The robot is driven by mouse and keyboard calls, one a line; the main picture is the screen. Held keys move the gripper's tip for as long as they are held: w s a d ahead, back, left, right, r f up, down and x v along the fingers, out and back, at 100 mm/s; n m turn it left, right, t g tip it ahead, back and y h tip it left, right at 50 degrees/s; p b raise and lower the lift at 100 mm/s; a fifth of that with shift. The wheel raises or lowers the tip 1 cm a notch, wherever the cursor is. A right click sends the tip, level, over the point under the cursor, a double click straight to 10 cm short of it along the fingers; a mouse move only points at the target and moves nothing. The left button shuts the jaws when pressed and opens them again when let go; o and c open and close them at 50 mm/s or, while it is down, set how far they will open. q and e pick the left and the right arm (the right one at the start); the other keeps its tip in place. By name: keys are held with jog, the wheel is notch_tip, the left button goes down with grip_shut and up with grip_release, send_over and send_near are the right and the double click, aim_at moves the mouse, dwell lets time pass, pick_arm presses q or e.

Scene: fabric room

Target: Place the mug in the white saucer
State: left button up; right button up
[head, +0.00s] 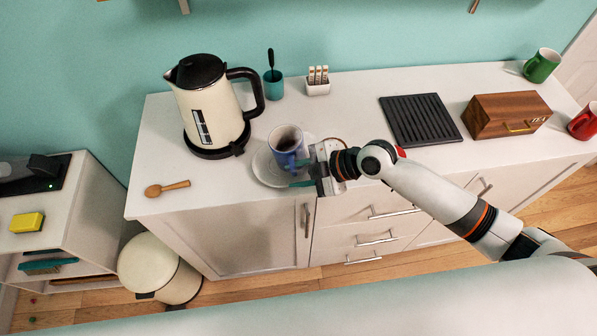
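A blue mug (287,143) with dark contents stands upright at the white saucer (264,172) on the counter. Its base appears to be within the saucer's rim, though the picture does not clearly show contact. My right gripper (302,173) reaches in from the right, close beside the mug's lower right side. Its two teal fingertips show apart, one close to the mug's handle side and one nearer the counter's front edge. It appears open. The saucer's right part is hidden by the gripper. My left gripper is not in view.
A cream kettle (221,112) stands left of the mug, with a wooden spoon (167,188) in front. A teal cup (273,84) and a white holder (317,85) stand behind. A black rack (420,120) and wooden tea box (507,115) lie right.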

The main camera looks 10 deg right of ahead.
jog(key=shift+r, duration=0.1)
jog(key=shift+r, duration=0.15)
jog(key=b+v, duration=0.2)
jog(key=v, duration=0.9)
jog(key=shift+d+r, duration=0.2)
jog(key=shift+d, duration=0.15)
jog(key=shift+s, duration=0.15)
